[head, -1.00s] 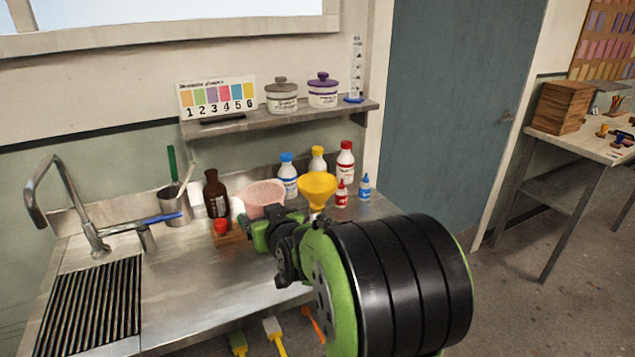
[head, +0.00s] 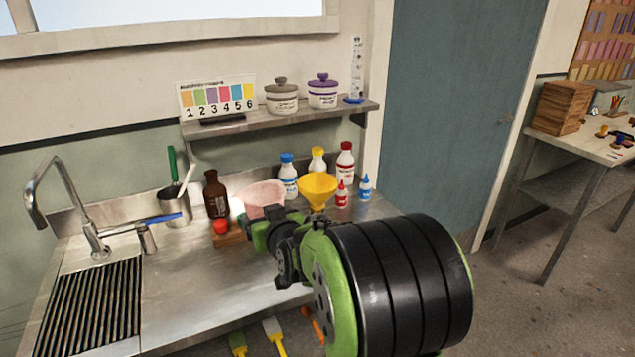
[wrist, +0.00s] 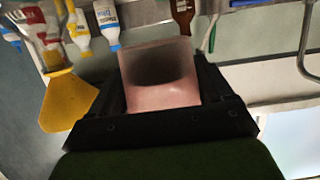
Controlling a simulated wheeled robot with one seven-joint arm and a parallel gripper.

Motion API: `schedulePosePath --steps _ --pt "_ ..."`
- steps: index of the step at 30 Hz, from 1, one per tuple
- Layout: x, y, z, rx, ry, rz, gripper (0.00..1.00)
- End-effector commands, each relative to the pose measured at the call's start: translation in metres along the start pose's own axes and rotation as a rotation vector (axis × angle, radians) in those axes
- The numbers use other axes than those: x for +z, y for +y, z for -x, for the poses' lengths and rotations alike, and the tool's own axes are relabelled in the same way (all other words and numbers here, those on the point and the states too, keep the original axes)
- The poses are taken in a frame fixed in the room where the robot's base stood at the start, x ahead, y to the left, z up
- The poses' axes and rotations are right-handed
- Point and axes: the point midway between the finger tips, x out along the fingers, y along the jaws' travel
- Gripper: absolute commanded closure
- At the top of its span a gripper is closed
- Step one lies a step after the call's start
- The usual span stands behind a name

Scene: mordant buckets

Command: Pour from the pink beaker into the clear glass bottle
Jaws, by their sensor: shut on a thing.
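The pink beaker (head: 264,196) is above the counter beside the brown bottle. My gripper (head: 262,228) is shut on it; in the wrist view the black fingers sit on both sides of the pink beaker (wrist: 162,92), and its dark opening shows. A yellow funnel (head: 317,189) is to the right of the beaker in the head view, apart from it. In the wrist view the yellow funnel (wrist: 68,100) appears to sit in the mouth of the clear glass bottle (wrist: 36,25). In the head view my arm and the funnel hide most of that bottle. The beaker's contents cannot be made out.
A brown bottle (head: 216,195) and a small red-topped item (head: 221,227) stand left of the beaker. Behind are blue-capped (head: 288,176), yellow-capped (head: 317,160) and red-capped (head: 345,163) bottles. A shelf (head: 300,118) hangs above. The left counter (head: 185,285) is clear.

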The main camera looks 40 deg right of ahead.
Motion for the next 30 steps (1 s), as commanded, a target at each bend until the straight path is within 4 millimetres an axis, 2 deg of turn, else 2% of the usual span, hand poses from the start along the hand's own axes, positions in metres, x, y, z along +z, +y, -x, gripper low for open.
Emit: schedulePosePath --steps 16,26,30 --pt "-0.001 0.000 0.000 0.000 0.001 0.000 0.63" --pt "-0.052 0.000 0.016 0.000 0.005 0.001 0.63" --pt "-0.060 0.000 0.018 0.000 0.002 0.001 0.63"
